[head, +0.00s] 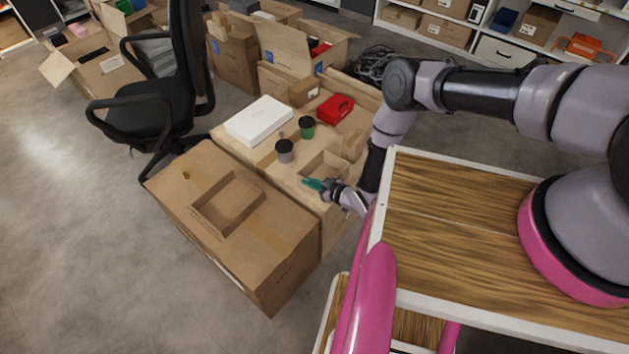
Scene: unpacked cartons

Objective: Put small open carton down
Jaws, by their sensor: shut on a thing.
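A small open carton (325,163) with low walls is on the tan top of a large closed carton, at its near right part. My gripper (315,185), with teal fingers, reaches in from the right and is shut on the near wall of this small carton. The carton looks level; I cannot tell whether its bottom touches the surface below. Another small open carton (203,214), a shallow empty tray, sits on a large closed carton (263,267) at the front left.
An office chair (150,100) is at left. Open cartons stand behind.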

